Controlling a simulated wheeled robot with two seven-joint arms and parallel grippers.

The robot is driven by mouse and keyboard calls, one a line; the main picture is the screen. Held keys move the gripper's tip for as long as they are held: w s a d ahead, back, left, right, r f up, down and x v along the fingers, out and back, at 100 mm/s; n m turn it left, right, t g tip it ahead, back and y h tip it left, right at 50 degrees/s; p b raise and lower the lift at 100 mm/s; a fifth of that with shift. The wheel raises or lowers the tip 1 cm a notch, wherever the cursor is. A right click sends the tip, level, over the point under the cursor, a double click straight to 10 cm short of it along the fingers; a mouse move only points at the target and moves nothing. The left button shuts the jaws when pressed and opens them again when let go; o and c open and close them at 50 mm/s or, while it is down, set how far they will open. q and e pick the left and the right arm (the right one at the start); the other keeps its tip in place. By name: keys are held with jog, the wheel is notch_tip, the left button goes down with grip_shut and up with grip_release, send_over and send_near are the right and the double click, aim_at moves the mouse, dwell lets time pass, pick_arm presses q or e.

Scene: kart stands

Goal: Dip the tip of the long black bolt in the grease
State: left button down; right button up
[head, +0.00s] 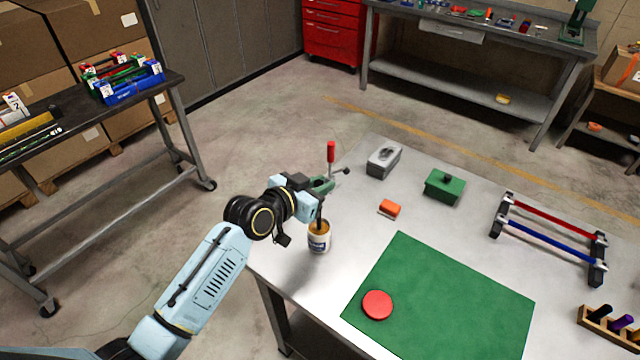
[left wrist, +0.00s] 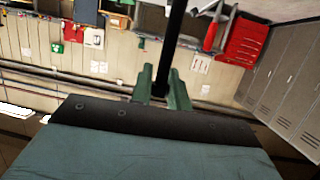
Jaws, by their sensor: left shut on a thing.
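My left gripper (head: 318,200) is shut on the long black bolt (head: 320,214), directly above the grease jar. The bolt hangs about upright, and its lower end is at the mouth of the jar (head: 319,238). I cannot tell how deep the tip is, as the jar hides it. The jar is white with a dark label and an amber top, near the table's left edge. In the left wrist view, the bolt (left wrist: 174,45) is a dark rod between the green fingers (left wrist: 163,85). My right gripper is not in view.
A red upright handle (head: 331,152) stands just behind my gripper. A green mat (head: 450,300) bears a red disc (head: 377,305). A rack with red and blue bars (head: 550,238) stands right.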

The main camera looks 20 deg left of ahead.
pick_arm(q)
jog(key=shift+f, duration=0.4)
jog(key=shift+s+f, duration=0.1)
jog(key=shift+f, duration=0.1)
dwell(1.2)
notch_tip(320, 180, up, 8)
jog(key=p, duration=0.7)
jog(key=shift+f, duration=0.35)
dwell(0.4)
